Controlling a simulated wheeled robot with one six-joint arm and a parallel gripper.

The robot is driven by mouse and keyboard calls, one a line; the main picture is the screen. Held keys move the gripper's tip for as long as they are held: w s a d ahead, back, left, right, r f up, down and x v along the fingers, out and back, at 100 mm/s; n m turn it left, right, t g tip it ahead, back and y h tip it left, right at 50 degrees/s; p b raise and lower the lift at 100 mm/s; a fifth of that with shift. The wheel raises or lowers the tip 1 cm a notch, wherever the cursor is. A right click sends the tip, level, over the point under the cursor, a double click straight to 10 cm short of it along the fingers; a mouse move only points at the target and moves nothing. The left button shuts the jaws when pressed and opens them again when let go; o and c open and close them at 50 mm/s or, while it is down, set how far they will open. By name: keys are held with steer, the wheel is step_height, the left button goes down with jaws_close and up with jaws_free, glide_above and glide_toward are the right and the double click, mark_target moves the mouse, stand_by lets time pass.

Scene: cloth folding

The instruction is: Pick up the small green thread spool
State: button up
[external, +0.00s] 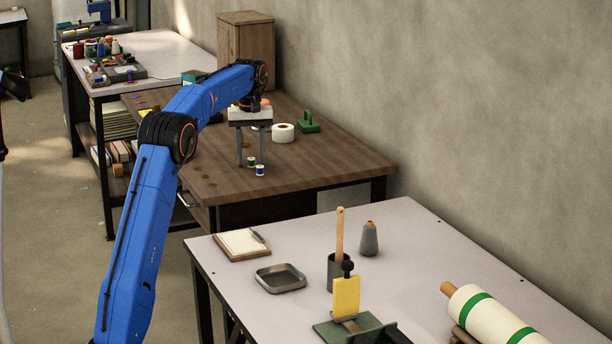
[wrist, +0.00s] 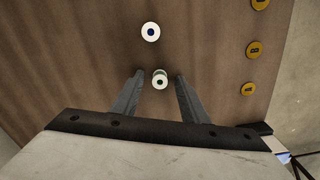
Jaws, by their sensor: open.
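The small green thread spool (external: 251,161) stands upright on the brown wooden table. In the external view it shows between the lower ends of my gripper's fingers (external: 251,165). In the wrist view the spool (wrist: 160,81) is seen from above, between the two fingertips (wrist: 159,77), with a visible gap on each side. My gripper points down and is open, holding nothing. A blue thread spool (external: 260,170) stands close by, outside the fingers; it also shows in the wrist view (wrist: 150,32).
A white tape roll (external: 283,133) and a green tool (external: 309,122) lie farther back on the table (external: 330,165). Several yellow discs (wrist: 254,48) line the table's edge in the wrist view. A wooden cabinet (external: 246,50) stands behind. The table's right part is clear.

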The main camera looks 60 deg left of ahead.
jaws_close()
